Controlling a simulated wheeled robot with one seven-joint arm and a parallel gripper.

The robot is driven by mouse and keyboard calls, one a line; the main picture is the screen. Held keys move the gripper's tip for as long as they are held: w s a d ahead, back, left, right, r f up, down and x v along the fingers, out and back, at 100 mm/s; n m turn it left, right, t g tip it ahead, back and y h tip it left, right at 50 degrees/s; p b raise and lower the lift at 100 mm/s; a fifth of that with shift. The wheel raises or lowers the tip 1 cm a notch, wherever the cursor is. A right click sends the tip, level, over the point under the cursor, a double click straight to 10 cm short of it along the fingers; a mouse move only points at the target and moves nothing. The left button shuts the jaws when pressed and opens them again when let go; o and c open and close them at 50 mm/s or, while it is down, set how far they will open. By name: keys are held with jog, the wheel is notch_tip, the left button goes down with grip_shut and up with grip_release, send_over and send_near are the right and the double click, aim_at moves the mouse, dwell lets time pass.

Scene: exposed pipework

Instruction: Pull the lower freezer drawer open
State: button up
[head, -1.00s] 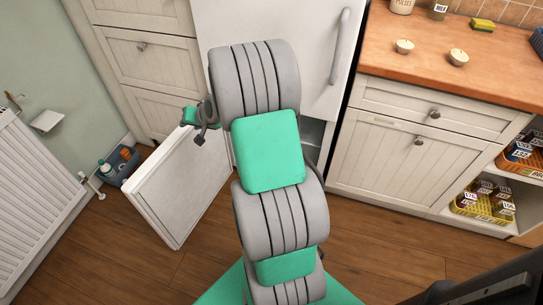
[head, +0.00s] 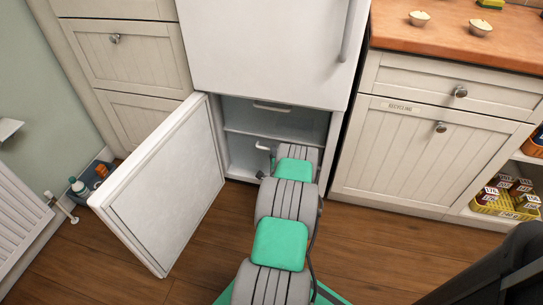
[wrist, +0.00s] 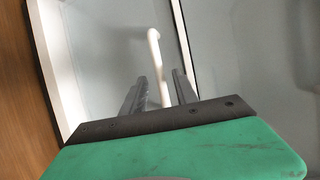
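The freezer compartment (head: 322,128) is open, with its white door (head: 165,190) swung out to the left. The lower freezer drawer (head: 243,158) sits inside, its front pale and partly hidden by my arm. Its white bar handle (head: 264,148) shows just left of my arm; the wrist view shows the handle (wrist: 154,50) too. My gripper (wrist: 160,88) is at this handle, its two dark fingers apart. The near end of the handle lies between the fingers, with a gap visible on each side. In the head view my arm largely hides the gripper.
The upper freezer drawer (head: 276,121) has its own handle (head: 272,107) above. The closed fridge door (head: 265,50) is over the compartment. A recycling cabinet (head: 420,155) stands to the right. A blue caddy (head: 98,172) sits at left.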

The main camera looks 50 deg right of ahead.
jog(key=shift+w+d+f, duration=0.1)
jog(key=shift+w+d, duration=0.3)
jog(key=shift+w, duration=0.05)
grip_shut()
dwell(1.1)
